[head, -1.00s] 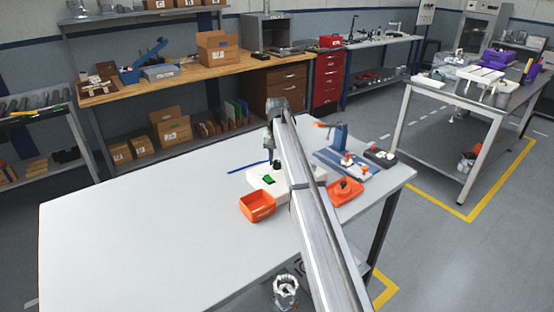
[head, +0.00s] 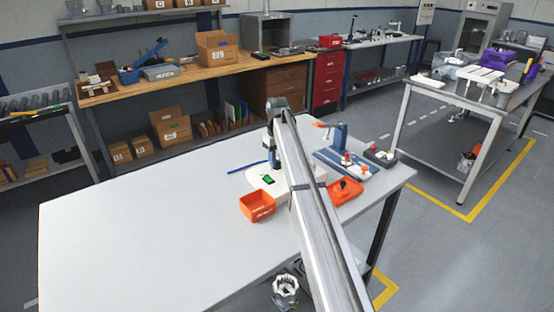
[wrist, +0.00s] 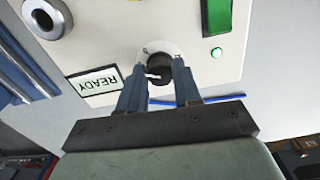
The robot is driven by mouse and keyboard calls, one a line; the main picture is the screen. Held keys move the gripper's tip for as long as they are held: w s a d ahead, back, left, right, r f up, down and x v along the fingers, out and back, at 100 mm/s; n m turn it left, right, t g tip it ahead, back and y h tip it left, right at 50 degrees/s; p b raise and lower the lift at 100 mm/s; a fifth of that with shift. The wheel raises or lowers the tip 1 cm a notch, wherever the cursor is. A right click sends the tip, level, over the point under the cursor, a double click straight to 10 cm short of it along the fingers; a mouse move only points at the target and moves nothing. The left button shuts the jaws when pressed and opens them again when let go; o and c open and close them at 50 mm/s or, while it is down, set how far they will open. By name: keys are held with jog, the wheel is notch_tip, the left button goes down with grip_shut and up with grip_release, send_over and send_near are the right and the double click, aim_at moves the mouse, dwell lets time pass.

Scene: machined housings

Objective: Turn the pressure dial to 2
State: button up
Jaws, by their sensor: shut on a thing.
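The pressure dial (wrist: 158,66) is a black knob with a white pointer mark on a pale round plate, set in a cream panel (wrist: 110,30). In the wrist view my gripper (wrist: 160,75) has one finger on each side of the knob and is shut on it. The scale numbers are too small to read and partly hidden by the fingers. In the head view the cream box (head: 262,188) stands on the white table, and my arm hides the dial and most of the gripper (head: 275,165).
The panel also bears a green switch (wrist: 217,20), a lit green lamp (wrist: 216,52), a READY label (wrist: 95,81) and a round metal-ringed part (wrist: 46,18). An orange bin (head: 257,206), an orange tray (head: 345,191) and a blue fixture (head: 342,160) stand near the box. The table's left side is clear.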

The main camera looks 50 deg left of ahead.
aim_at(277, 161)
jog(key=shift+n, duration=0.9)
jog(key=o, duration=1)
jog(key=shift+o, duration=0.2)
notch_tip(277, 161, up, 14)
jog(key=shift+f, duration=0.1)
